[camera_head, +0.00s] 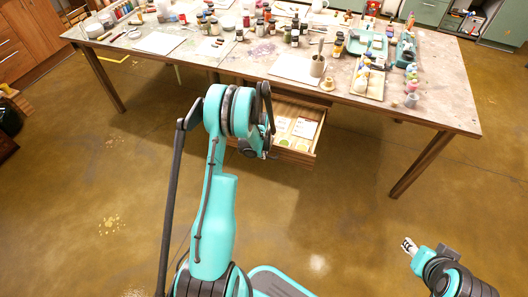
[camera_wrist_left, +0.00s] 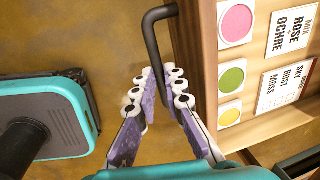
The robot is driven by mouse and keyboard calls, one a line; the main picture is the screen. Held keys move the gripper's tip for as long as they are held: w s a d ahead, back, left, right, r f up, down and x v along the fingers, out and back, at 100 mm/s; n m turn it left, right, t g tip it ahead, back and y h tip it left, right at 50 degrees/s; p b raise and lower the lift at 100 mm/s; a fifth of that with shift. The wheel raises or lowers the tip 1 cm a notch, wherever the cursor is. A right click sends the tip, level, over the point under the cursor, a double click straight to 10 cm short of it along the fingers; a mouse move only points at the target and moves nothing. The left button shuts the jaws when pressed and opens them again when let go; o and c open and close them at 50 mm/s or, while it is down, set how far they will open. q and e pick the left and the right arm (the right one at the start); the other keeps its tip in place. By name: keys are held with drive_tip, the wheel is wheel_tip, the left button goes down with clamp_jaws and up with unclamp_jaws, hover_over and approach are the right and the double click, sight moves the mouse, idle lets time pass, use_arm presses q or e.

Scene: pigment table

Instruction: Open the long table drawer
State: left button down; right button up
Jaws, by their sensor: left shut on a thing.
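The long drawer (camera_head: 305,140) under the table is pulled out, with its inside showing. In the left wrist view the drawer front (camera_wrist_left: 197,50) has a dark bar handle (camera_wrist_left: 150,40). My left gripper (camera_wrist_left: 164,95) is shut on this handle, with a finger on each side of the bar. In the head view my left arm hides the handle and most of the left gripper (camera_head: 262,152). My right gripper (camera_head: 408,245) is low at the right, away from the drawer; its opening is too small to judge.
The drawer holds labelled cards (camera_wrist_left: 290,32) and round pink, green and yellow colour samples (camera_wrist_left: 237,22). The paint-stained table (camera_head: 225,65) carries bottles, papers and a cup (camera_head: 318,66). A table leg (camera_head: 420,165) stands right of the drawer. The floor in front is clear.

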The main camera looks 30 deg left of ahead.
use_arm(q)
drive_tip(key=c, duration=1.9)
unclamp_jaws()
drive_tip(key=shift+o, duration=0.2)
wheel_tip(320, 180, up, 12)
drive_tip(key=s, duration=0.2)
drive_tip(key=shift+d+f, duration=0.15)
drive_tip(key=shift+d, duration=0.05)
drive_tip(key=shift+s, duration=0.1)
